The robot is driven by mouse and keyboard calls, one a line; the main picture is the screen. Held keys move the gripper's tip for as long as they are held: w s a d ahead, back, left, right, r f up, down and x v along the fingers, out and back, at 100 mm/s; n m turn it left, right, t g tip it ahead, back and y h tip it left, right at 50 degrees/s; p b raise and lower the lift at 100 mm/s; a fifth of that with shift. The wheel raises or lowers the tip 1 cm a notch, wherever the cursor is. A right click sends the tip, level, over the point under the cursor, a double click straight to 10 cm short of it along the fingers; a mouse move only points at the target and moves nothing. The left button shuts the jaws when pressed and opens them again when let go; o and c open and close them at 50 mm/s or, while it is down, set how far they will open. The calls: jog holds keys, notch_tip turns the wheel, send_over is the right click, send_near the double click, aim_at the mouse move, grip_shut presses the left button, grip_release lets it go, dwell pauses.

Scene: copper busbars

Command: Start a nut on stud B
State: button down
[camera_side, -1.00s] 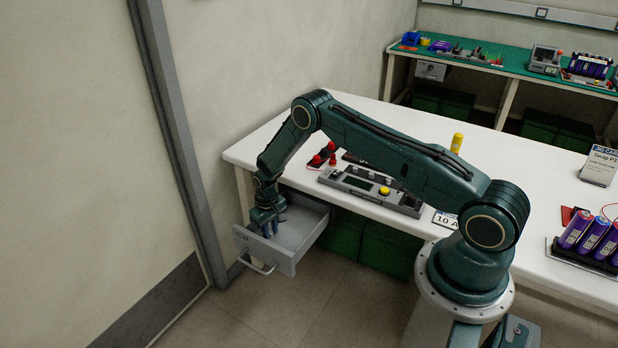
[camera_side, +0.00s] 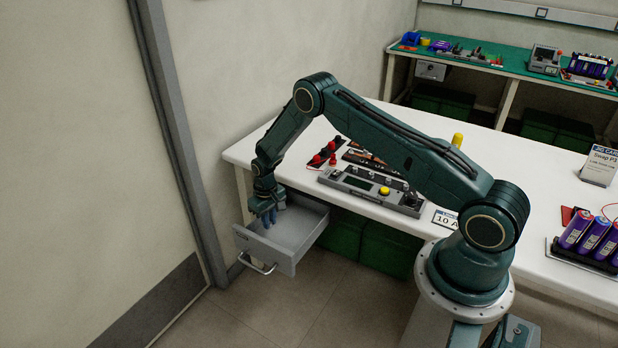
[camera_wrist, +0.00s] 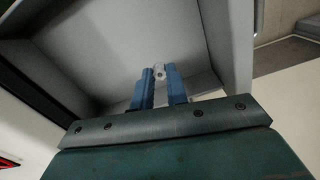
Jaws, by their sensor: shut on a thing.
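My gripper (camera_side: 268,214) hangs over the open drawer (camera_side: 300,224) at the left end of the white bench. In the wrist view its two blue fingers (camera_wrist: 159,86) are shut on a small pale metal nut (camera_wrist: 160,72) at their tips. Behind the nut is the bare grey inside of the drawer (camera_wrist: 110,62). In the side view the nut is too small to make out. Behind my forearm a dark board with copper strips (camera_side: 366,160) lies on the bench; I cannot tell which of its studs is B.
Red and black parts (camera_side: 326,154) lie left of the board. A yellow-capped thing (camera_side: 457,140) stands behind my arm. Purple cells (camera_side: 590,240) stand at the right. Green crates (camera_side: 388,250) sit below.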

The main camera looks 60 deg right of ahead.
jog(key=shift+r, duration=0.45)
notch_tip(320, 180, up, 21)
jog(key=s+d+n, duration=0.2)
jog(key=s+d, duration=0.2)
jog(key=d, duration=0.8)
jog(key=s+d+n, duration=0.2)
jog(key=s+d, duration=0.3)
jog(key=d, duration=0.8)
jog(key=shift+d+f, duration=0.3)
jog(key=c, duration=2.2)
grip_release()
jog(key=s+d+n, duration=0.1)
jog(key=s+d, duration=0.4)
jog(key=d, duration=0.1)
jog(key=s+d+n, duration=0.2)
jog(key=s+d, duration=0.4)
jog(key=c, duration=2.2)
grip_release()
jog(key=f, duration=0.4)
jog(key=shift+s+d+f, duration=0.15)
jog(key=shift+s+d, duration=0.1)
jog(key=shift+s, duration=0.05)
jog(key=c, duration=2.2)
grip_release()
jog(key=shift+f, duration=0.4)
jog(key=c, duration=2.2)
grip_release()
jog(key=shift+f, duration=0.1)
